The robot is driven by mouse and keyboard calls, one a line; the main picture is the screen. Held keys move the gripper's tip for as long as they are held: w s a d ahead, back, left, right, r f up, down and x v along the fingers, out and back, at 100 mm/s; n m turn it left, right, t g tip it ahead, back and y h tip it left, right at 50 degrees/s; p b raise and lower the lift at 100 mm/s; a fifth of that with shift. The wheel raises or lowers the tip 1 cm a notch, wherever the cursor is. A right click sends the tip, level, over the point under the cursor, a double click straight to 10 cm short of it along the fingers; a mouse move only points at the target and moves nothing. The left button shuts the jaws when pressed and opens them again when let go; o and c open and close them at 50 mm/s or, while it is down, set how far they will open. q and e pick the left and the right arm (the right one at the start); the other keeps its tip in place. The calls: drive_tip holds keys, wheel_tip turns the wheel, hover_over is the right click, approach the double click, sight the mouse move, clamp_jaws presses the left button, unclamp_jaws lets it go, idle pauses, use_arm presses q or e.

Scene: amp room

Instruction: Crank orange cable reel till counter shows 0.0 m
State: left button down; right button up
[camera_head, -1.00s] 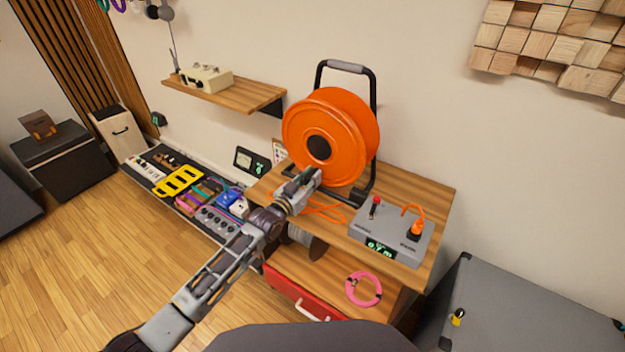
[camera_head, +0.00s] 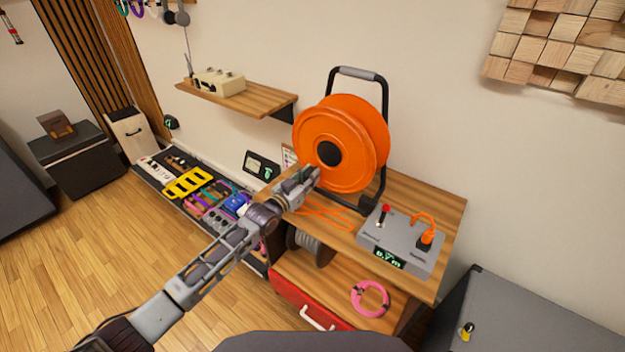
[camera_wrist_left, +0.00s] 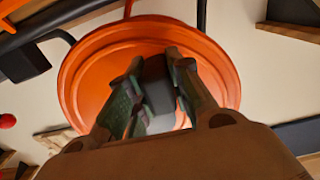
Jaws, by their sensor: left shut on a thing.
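The orange cable reel (camera_head: 345,125) stands upright in its black frame on the wooden shelf unit. Its round face with a dark hub (camera_head: 328,154) is turned towards me. My left gripper (camera_head: 308,180) is at the lower left of that face. In the left wrist view its fingers are shut around a dark grip (camera_wrist_left: 158,82) in front of the orange disc (camera_wrist_left: 90,75). The grip is hidden by the gripper in the head view. The counter (camera_head: 389,258) glows green on the grey box (camera_head: 400,238); its digits are too blurred to read surely. My right gripper is not in view.
Loose orange cable (camera_head: 335,216) lies on the shelf top below the reel. An orange plug (camera_head: 425,238) and a red-topped lever (camera_head: 385,212) are on the grey box. A pink cable coil (camera_head: 370,299) lies on the lower shelf. A pedalboard (camera_head: 205,195) is on the left.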

use_arm(q)
drive_tip(key=shift+w+a+r, duration=0.45)
drive_tip(key=shift+a+r, duration=0.2)
drive_tip(key=shift+w+a+r+p, duration=0.35)
drive_tip(key=shift+a+r, duration=0.1)
drive_tip(key=shift+r, duration=0.25)
drive_tip(key=shift+w+a+r+p, duration=0.3)
drive_tip(key=shift+a+r, duration=0.1)
drive_tip(key=shift+r, duration=0.25)
drive_tip(key=shift+r, duration=0.1)
drive_tip(key=shift+w+a+r+p, duration=0.1)
drive_tip(key=shift+a+r+p, duration=0.1)
drive_tip(key=shift+r+p, duration=0.5)
drive_tip(key=shift+w+a+r+p, duration=0.15)
drive_tip(key=shift+r+p, duration=0.3)
drive_tip(key=shift+r, duration=0.45)
drive_tip(key=shift+r, duration=0.1)
